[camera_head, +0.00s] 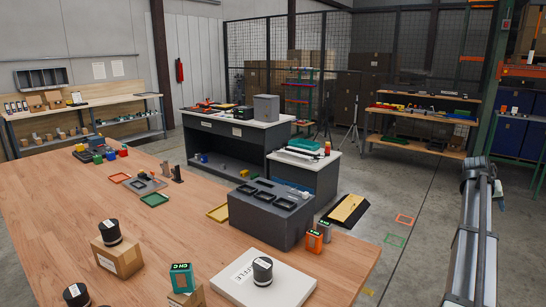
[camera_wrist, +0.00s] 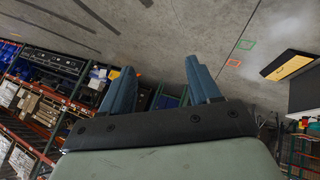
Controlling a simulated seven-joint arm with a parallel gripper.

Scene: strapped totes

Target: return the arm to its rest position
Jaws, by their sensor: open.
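My gripper (camera_wrist: 161,64) shows in the wrist view with its two blue fingers spread wide apart. Nothing is between the fingers, and they touch nothing. Beyond them is bare concrete floor. In the head view, my grey arm stands at the far right, clear of the wooden table (camera_head: 60,215). The fingers cannot be made out in that view.
The table holds a dark grey box (camera_head: 262,222), a white box (camera_head: 235,280), a cardboard box (camera_head: 120,258) and small trays. A yellow-topped black object (camera_head: 347,209) lies on the floor. Shelving (camera_wrist: 30,110) fills the wrist view's left. Floor between table and arm is open.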

